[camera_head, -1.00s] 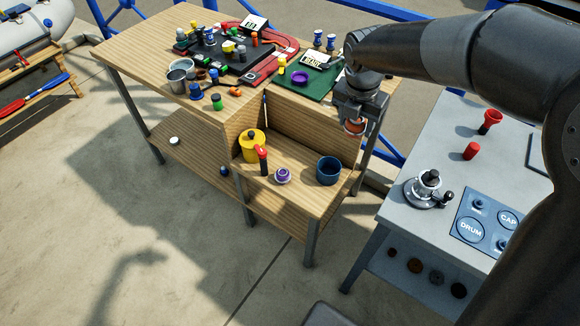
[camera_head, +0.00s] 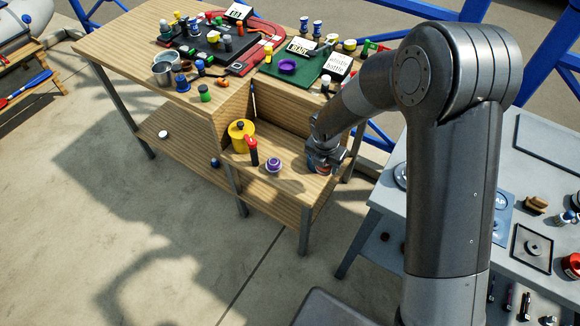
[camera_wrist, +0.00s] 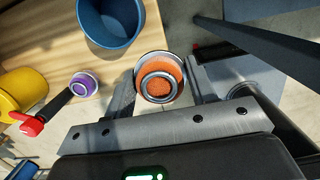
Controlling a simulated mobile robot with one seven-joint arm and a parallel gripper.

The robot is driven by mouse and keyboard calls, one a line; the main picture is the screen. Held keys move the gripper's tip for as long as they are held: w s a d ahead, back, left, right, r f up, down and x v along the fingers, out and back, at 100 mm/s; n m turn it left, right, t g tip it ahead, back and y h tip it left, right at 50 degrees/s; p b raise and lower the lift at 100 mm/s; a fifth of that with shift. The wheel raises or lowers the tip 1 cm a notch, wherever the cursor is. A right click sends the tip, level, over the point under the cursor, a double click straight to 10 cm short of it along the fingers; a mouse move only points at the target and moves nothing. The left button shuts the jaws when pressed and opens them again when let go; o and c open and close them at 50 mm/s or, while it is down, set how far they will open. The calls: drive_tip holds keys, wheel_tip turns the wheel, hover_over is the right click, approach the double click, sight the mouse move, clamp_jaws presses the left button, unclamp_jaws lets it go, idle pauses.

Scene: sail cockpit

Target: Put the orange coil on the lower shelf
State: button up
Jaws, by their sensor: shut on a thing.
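The orange coil (camera_wrist: 168,70), round with a grey ring in its middle, sits between the fingers of my gripper (camera_wrist: 160,88) in the wrist view. My gripper (camera_head: 323,163) is shut on it; only a bit of orange shows in the head view. It is at the right end of the bench's lowered wooden step (camera_head: 290,190), beside a blue cup (camera_wrist: 108,42) that my gripper mostly hides in the head view. A lower wooden shelf (camera_head: 183,150) runs near the floor under the bench. The coil's height above the step is unclear.
A white disc (camera_head: 163,134) and a small blue item (camera_head: 215,162) lie on the lower shelf. A grey table (camera_head: 520,180) stands at right.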

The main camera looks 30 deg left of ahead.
hover_over(296, 178)
drive_tip(key=f, duration=0.5)
drive_tip(key=shift+s+f, duration=0.3)
drive_tip(key=shift+s, duration=0.1)
drive_tip(key=shift+f, duration=1.9)
drive_tip(key=shift+f, duration=0.15)
drive_tip(key=o, duration=1)
drive_tip(key=shift+o, duration=0.2)
wheel_tip(296, 178, up, 12)
drive_tip(key=s, duration=0.1)
drive_tip(key=shift+s, duration=0.4)
